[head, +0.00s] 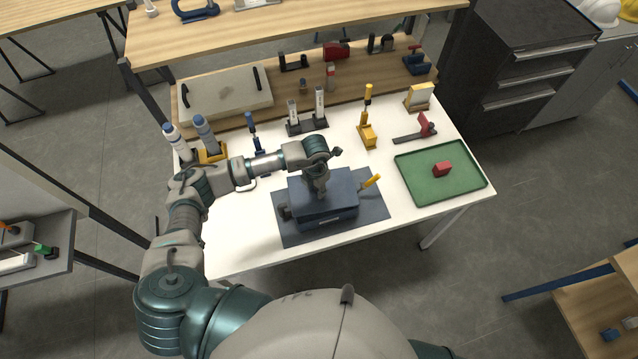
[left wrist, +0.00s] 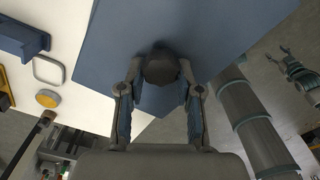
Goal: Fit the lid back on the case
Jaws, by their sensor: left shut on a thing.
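The blue-grey case (head: 325,213) stands on a dark mat (head: 375,210) at the table's front. Its blue lid (head: 342,184) is at the top of the case, under my left gripper (head: 320,191). I cannot tell whether the lid is fully seated. In the left wrist view, the fingers of my left gripper (left wrist: 162,100) are on both sides of a dark round knob (left wrist: 163,66), shut on it, above a broad blue surface. My right gripper (left wrist: 278,55) shows small at the right of that view, its fingers apart and empty.
A yellow-handled tool (head: 370,181) lies against the case's right side. A green tray (head: 462,183) with a red block (head: 442,169) is at the right. Blue-topped bottles (head: 205,133), clamps and a yellow-handled tool (head: 368,112) stand behind. White table shows between mat and tray.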

